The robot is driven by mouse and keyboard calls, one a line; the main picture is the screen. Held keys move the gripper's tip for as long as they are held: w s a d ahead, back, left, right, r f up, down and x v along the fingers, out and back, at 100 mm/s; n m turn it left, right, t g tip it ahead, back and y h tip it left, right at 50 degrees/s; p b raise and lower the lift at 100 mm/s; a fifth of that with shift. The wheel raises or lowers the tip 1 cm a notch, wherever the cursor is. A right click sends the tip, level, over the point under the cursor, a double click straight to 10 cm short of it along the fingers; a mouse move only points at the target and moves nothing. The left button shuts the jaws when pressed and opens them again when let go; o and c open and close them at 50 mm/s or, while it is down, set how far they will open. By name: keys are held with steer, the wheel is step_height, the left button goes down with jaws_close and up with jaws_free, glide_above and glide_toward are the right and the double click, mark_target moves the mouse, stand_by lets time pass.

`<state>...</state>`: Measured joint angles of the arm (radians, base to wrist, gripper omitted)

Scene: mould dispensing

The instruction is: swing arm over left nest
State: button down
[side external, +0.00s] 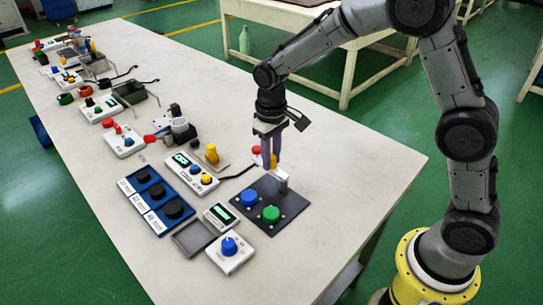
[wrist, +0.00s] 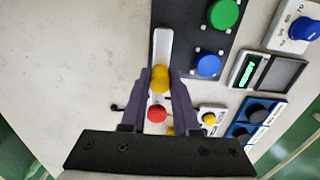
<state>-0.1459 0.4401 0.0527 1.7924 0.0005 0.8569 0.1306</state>
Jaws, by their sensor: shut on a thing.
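A pale swing arm (side external: 282,181) stands at the far edge of a dark plate (side external: 246,219). In the wrist view the swing arm (wrist: 162,46) lies along the plate's left edge. My gripper (wrist: 163,77) is shut on this knob, one finger on each side; from the side my gripper (side external: 271,163) points straight down. Two round pieces sit on the plate: a blue one (side external: 249,197), the left in the side view, and a green one (side external: 270,214). The swing arm is over neither. Any nests under them are hidden.
A red knob (wrist: 157,113) shows behind the yellow one. Table right of the plate is clear.

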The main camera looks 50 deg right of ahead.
steer(key=n, duration=0.2)
steer(key=a+n, duration=0.1)
steer(key=shift+s+a+r+n, duration=0.1)
steer(key=shift+a+n, duration=0.05)
steer(key=shift+n, duration=0.25)
steer(key=n, duration=0.1)
steer(key=a+n, duration=0.1)
steer(key=shift+s+n, duration=0.2)
steer(key=shift+n, duration=0.2)
steer(key=n, duration=0.2)
steer(key=s+n, duration=0.1)
steer(key=n, duration=0.1)
steer(key=a+n, duration=0.1)
steer(key=n, duration=0.1)
steer(key=shift+s+a, duration=0.1)
steer(key=shift+s, duration=0.2)
steer(key=c, duration=0.7)
jaws_free()
steer(key=shift+o, duration=0.2)
step_height(320, 180, up, 14)
